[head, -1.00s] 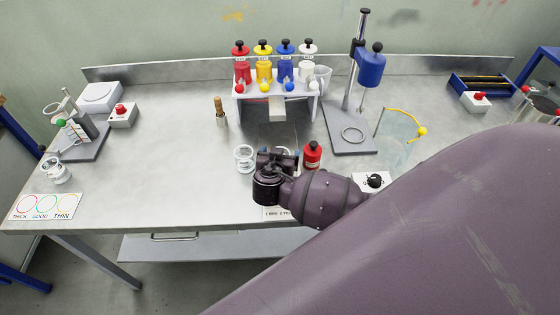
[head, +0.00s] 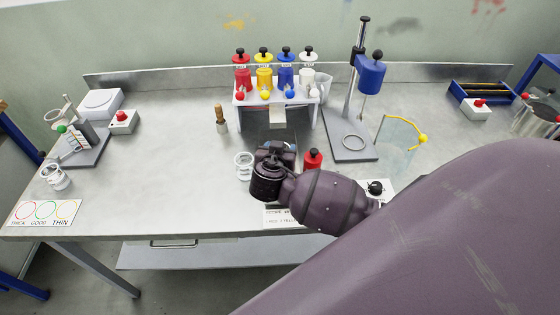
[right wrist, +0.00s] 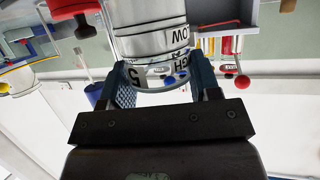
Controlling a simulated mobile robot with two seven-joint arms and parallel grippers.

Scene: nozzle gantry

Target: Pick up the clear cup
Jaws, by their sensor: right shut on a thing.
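In the right wrist view a clear cup (right wrist: 150,42) with dark lettering and marking lines stands between the two blue fingers of my right gripper (right wrist: 160,80). The fingers are shut on its sides. In the head view my right gripper is mostly hidden behind my own dark wrist, and so is the held cup. I cannot tell how far the cup is from the table. Another clear cup (head: 244,166) stands on the table just left of my right wrist. A further clear cup (head: 55,177) stands at the far left. My left gripper is not in view.
A white rack (head: 238,108) with several coloured dispensers stands behind. A stand with a blue head (head: 371,76) is at the right. The table (head: 170,155) is clear left of the near cup.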

